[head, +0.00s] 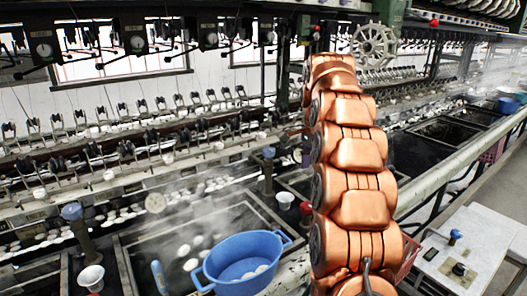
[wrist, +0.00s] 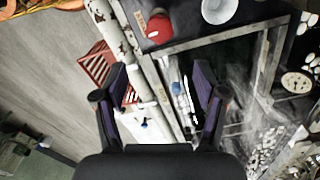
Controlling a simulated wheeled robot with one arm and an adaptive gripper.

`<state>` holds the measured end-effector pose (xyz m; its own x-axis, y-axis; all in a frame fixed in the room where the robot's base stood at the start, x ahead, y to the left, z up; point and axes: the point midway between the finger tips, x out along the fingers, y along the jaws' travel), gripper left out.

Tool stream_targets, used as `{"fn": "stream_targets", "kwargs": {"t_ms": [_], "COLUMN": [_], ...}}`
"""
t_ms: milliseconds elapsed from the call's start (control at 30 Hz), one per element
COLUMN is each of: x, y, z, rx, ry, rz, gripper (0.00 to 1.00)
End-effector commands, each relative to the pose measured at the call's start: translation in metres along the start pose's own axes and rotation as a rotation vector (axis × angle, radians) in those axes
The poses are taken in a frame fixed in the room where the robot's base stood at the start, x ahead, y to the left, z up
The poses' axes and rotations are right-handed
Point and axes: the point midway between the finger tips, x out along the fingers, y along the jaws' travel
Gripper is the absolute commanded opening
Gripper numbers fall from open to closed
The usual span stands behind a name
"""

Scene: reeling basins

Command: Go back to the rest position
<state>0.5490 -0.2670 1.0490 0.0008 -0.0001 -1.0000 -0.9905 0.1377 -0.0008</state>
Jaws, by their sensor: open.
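My gripper (wrist: 161,78) shows in the wrist view with its two dark fingers spread apart and nothing held between them. Past the fingers lie a rusty white pipe and the edge of a dark basin, some way below. In the head view my copper-coloured arm rises upright right of centre. The gripper itself cannot be made out there.
A blue tub (head: 238,271) with white cocoons stands at the steaming basin (head: 128,262), left of my arm. A red crate (wrist: 95,64) is beside the pipe (wrist: 106,22). A white-topped table (head: 470,240) stands right. Reeling machinery runs along the back.

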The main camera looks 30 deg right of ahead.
Motion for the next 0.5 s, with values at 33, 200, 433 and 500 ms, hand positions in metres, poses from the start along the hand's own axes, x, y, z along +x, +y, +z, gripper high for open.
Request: {"fn": "stream_targets", "kwargs": {"t_ms": [33,200,433,500], "x": [0.0,-0.002,-0.011,-0.015], "y": [0.0,0.001,0.021,0.03], "z": [0.0,0.003,0.037,0.051], "rx": [0.0,-0.012,-0.167,-0.236], "ry": [0.0,-0.001,-0.01,-0.012], "rz": [0.0,0.001,0.015,0.016], "gripper": [0.71,0.71,0.71,0.71]}}
